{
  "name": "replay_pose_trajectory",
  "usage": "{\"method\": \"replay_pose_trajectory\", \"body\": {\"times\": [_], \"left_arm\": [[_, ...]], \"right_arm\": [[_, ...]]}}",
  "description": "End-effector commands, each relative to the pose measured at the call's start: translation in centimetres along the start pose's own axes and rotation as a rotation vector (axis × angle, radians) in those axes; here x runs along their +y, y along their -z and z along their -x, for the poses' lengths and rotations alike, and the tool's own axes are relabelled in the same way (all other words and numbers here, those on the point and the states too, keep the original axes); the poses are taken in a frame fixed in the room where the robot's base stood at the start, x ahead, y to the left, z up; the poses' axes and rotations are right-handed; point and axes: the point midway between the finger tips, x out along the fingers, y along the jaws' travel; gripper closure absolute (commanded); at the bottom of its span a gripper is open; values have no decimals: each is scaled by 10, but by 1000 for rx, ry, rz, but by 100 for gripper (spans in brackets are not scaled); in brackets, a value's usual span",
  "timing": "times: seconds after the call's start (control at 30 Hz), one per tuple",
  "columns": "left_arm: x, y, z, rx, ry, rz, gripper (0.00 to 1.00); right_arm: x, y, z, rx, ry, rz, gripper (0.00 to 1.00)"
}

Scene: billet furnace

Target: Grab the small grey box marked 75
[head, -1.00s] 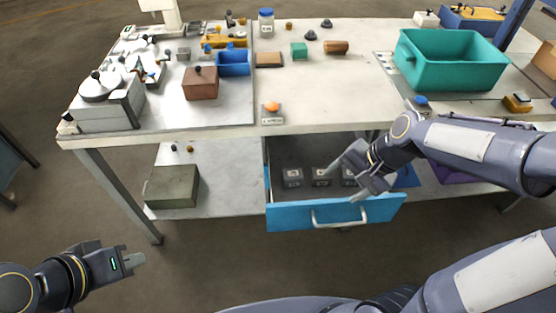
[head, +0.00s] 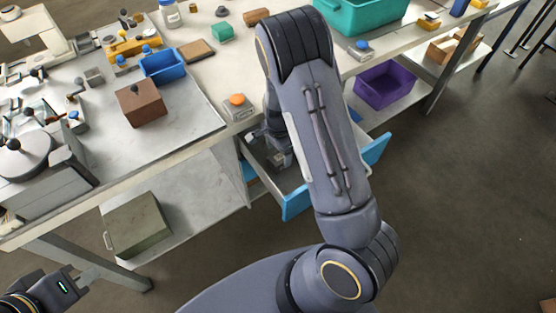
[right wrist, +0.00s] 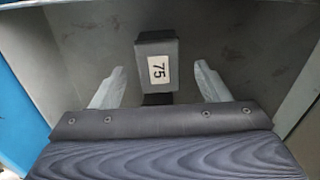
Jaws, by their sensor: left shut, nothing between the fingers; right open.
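The small grey box marked 75 (right wrist: 154,47) lies in the drawer in the right wrist view, its white label facing the camera. My right gripper (right wrist: 160,67) is open, with one finger on each side of the box's near part and a gap on both sides. I cannot tell how far the fingertips are above the drawer floor. In the head view my right arm hides the box and most of the blue drawer (head: 296,204). My left gripper (head: 88,277) is shut and empty at the lower left, away from the table.
The drawer walls (right wrist: 298,88) stand close on the right and left of my right gripper. Above the drawer, the worktop holds an orange-topped button (head: 237,101), a brown box (head: 141,105) and a blue bin (head: 163,66). A green-grey case (head: 138,224) sits on the lower shelf.

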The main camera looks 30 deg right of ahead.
Motion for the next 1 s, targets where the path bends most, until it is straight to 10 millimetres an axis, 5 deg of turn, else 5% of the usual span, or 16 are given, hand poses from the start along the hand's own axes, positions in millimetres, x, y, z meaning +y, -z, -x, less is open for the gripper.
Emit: {"method": "replay_pose_trajectory", "body": {"times": [0.2,0.53,0.93,1.0], "left_arm": [[1,1,2,0,0,0,100],[1,1,2,0,0,0,100],[1,1,2,0,0,0,100],[1,1,2,0,0,0,100]], "right_arm": [[2,4,-32,-1,-3,-1,31],[1,3,-38,-1,0,1,32],[1,3,-38,-1,-1,1,85],[1,3,-38,-1,0,1,85]]}}
